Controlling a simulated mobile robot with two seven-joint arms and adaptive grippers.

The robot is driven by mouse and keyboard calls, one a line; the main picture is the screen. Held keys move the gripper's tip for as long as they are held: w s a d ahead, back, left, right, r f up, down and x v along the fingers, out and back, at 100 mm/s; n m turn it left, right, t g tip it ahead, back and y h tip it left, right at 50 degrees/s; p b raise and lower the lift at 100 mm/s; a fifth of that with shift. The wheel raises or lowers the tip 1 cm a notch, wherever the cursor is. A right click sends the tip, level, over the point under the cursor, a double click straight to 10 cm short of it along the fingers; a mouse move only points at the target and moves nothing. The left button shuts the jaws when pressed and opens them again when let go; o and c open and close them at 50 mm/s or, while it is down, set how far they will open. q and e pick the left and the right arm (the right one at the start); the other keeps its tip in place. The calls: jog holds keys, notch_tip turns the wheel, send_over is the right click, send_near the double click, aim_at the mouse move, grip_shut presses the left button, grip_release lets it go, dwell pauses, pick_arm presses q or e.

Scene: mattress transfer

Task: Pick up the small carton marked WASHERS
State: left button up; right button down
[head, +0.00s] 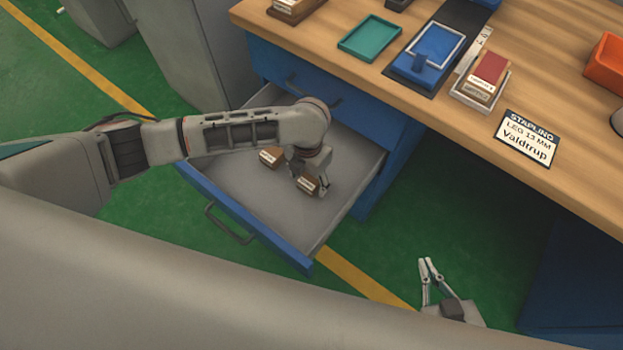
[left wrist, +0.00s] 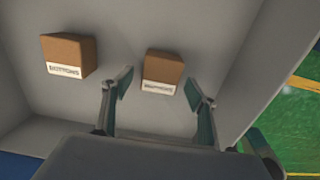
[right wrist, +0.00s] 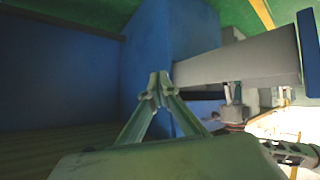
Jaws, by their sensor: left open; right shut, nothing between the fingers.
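Two small brown cartons with white labels lie in the open drawer. One carton (head: 270,157) is further left; in the left wrist view its label (left wrist: 66,56) reads BUTTONS. The other carton (head: 308,186) is by my left gripper (head: 312,188); in the left wrist view this carton (left wrist: 163,69) has a label too blurred to read surely. I cannot tell whether it says WASHERS. My left gripper (left wrist: 157,86) is open, its fingers on either side of this carton's near edge, not closed on it. My right gripper (head: 430,263) is shut and empty, away from the drawer; its fingertips meet in the right wrist view (right wrist: 157,88).

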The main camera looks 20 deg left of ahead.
pick_arm(q)
notch_tip(320, 180, down, 2)
jog(key=shift+s+f, duration=0.1)
jog(key=shift+f, duration=0.15)
jog(key=shift+r, duration=0.25)
jog(key=c, duration=1.3)
